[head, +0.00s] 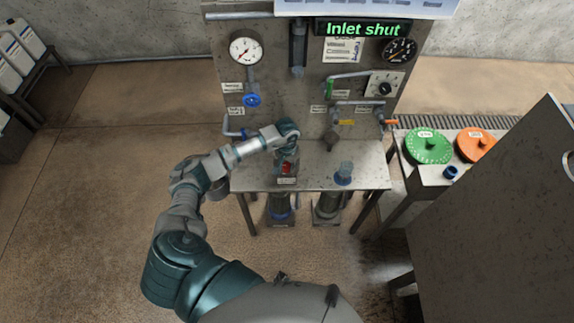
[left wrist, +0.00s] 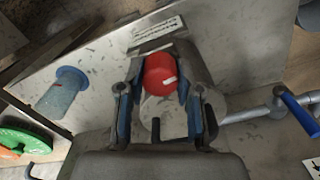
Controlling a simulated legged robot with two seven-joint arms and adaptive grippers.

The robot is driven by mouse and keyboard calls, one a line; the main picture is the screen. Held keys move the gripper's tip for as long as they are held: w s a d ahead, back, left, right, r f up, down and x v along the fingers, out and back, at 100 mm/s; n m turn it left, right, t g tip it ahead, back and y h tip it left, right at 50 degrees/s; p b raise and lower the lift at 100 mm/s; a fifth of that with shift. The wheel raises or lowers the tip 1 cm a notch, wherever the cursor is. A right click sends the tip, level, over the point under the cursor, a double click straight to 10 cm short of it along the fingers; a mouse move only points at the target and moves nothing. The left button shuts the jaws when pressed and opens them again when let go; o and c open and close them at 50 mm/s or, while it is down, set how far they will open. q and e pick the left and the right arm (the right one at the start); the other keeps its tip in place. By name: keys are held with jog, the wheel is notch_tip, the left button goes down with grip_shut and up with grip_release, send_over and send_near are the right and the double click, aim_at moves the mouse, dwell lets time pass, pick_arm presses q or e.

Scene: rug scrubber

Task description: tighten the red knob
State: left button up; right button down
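The red knob (head: 286,168) sits on a small fixture on the metal bench, under my left gripper in the head view. In the left wrist view the round red knob (left wrist: 160,73), with a small white mark, lies between the two blue-padded fingers. My left gripper (left wrist: 159,80) points down at it with a finger on either side. The fingers stand apart, with a narrow gap beside the knob; contact is unclear. In the head view my left wrist hides part of the fixture. My right gripper is not in view.
The panel (head: 285,100) behind carries gauges, a blue handwheel (head: 252,100) and pipes. A sign (head: 362,28) reads "Inlet shut". Green (head: 428,146) and orange (head: 475,144) discs lie at right.

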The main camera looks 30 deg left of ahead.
pick_arm(q)
grip_shut()
jog(key=shift+a+f, duration=0.1)
jog(key=shift+n+b, duration=0.95)
jog(key=shift+n, duration=0.35)
jog(key=shift+n+b, duration=0.95)
jog(key=shift+n, duration=1.25)
jog(key=o, duration=1.1)
grip_release()
jog(key=shift+c, duration=0.2)
